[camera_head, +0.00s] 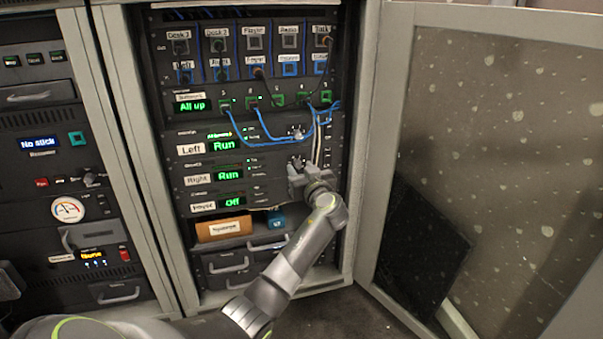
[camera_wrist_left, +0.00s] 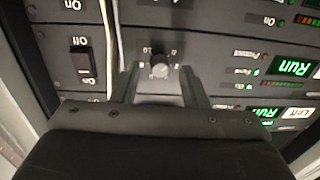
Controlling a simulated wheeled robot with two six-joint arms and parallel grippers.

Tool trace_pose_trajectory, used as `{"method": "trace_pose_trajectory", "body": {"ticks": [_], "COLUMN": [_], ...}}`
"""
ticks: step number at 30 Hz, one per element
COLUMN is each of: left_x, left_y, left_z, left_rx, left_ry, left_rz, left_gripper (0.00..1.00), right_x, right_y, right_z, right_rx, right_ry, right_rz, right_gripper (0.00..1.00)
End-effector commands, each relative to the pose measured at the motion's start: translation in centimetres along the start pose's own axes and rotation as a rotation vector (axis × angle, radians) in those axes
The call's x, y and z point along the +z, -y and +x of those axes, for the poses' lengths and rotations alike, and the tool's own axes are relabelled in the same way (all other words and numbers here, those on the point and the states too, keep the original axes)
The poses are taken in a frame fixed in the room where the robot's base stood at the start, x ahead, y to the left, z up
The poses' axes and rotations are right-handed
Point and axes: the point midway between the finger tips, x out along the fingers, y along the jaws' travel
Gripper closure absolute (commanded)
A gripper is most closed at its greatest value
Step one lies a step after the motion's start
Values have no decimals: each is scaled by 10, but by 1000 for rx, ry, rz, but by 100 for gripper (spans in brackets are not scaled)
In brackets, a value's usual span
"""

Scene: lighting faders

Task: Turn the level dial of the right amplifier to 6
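The right amplifier is the dark panel with the white "Right" label (camera_head: 197,180) and a green "Run" display (camera_head: 229,173). Its level dial (camera_head: 297,162) is partly hidden by my gripper in the head view. In the left wrist view the dial (camera_wrist_left: 160,68) is a small grey knob on a dark panel with small marks, seen upside down. My left gripper (camera_head: 297,178) is at this dial. In the wrist view the fingers of my left gripper (camera_wrist_left: 160,82) are apart, one on each side of the knob, with gaps showing. The dial's reading is too small to tell. My right gripper is not in view.
The left amplifier's dial (camera_head: 295,132) is just above. Blue cables (camera_head: 262,140) and pale vertical cables (camera_head: 317,148) run close by. An on/off switch (camera_wrist_left: 83,63) is beside the dial. An open cabinet door (camera_head: 490,130) stands at right.

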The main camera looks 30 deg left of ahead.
Motion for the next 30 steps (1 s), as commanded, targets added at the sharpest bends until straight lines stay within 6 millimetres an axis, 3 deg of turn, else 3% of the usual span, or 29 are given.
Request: {"method": "trace_pose_trajectory", "body": {"ticks": [10, 20, 30], "left_x": [0, 0, 0], "left_y": [0, 0, 0], "left_z": [2, 2, 2], "left_rx": [0, 0, 0], "left_ry": [0, 1, -1], "left_rz": [0, 0, 43], "left_gripper": [60, 100, 100], "right_x": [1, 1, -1], "right_y": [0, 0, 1], "right_z": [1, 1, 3], "right_rx": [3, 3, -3], "right_ry": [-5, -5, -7], "right_rz": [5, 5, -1], "right_gripper": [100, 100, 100]}}
